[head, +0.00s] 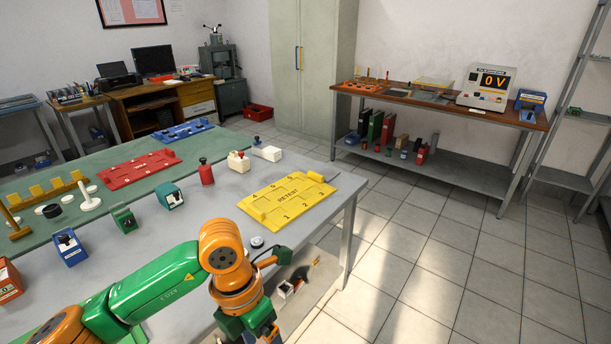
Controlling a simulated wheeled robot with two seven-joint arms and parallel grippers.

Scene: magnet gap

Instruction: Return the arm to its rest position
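My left arm (155,285), green and orange, comes in from the bottom left over the front of the grey-topped table (220,225). Its wrist bends down beside the table's front right part. My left gripper (262,335) is at the bottom edge, green and partly cut off; its fingertips do not show clearly, so I cannot tell whether it is open or holds anything. My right arm and gripper are not in view.
A yellow RETEST tray (292,201) lies just beyond my wrist. A red tray (138,168), blue tray (183,131), red weight-like piece (206,173) and small instruments stand farther back. A bench with a 0 V meter (487,88) stands far right. Open tiled floor lies between.

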